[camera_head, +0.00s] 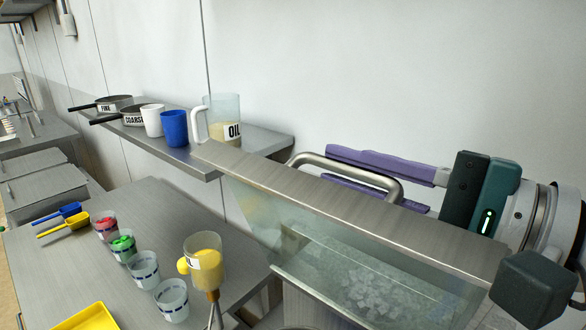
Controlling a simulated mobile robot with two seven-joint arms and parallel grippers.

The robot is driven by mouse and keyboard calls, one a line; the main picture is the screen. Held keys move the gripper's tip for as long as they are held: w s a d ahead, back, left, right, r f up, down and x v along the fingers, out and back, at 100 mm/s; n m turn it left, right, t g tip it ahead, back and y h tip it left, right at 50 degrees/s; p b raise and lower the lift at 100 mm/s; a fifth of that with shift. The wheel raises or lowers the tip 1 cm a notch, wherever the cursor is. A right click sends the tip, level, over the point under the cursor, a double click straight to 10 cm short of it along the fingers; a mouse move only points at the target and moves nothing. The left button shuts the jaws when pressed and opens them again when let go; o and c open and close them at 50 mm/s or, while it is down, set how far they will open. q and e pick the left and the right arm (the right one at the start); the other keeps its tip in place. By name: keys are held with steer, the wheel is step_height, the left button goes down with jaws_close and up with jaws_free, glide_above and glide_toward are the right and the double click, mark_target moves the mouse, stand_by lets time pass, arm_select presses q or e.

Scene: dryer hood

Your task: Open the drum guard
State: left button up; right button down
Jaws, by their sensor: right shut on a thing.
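The drum guard is a clear panel (262,214) with a broad steel bar (330,205) along its top edge. A curved metal handle (305,158) stands on the far side of that bar. My right gripper (329,166) comes in from the right; its two purple fingers lie on either side of the handle, shut on it. The guard looks tilted, and how far it is open is hard to tell. Pale lumpy material (375,296) shows through the clear panel below. My left gripper is not in view.
A wall shelf (160,146) behind holds pans, a white mug, a blue mug (174,128) and an oil jug (224,112). The steel table (60,270) at left carries scoops, several cups, a yellow tray (88,318) and a yellow-filled container (207,267) close to the guard.

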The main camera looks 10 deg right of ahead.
steer(key=shift+w+r, duration=0.1)
steer(key=shift+r, duration=0.45)
steer(key=c, duration=1.1)
jaws_free()
steer(key=shift+o, duration=0.9)
steer(key=shift+f, duration=0.1)
steer(key=shift+o, duration=0.2)
steer(key=shift+f, duration=0.1)
steer(key=shift+s+d+f+b, duration=0.25)
steer(key=shift+s+d+b, duration=0.05)
steer(key=shift+s, duration=0.1)
steer(key=b+v, duration=0.2)
steer(key=v, duration=0.7)
steer(key=shift+r, duration=0.2)
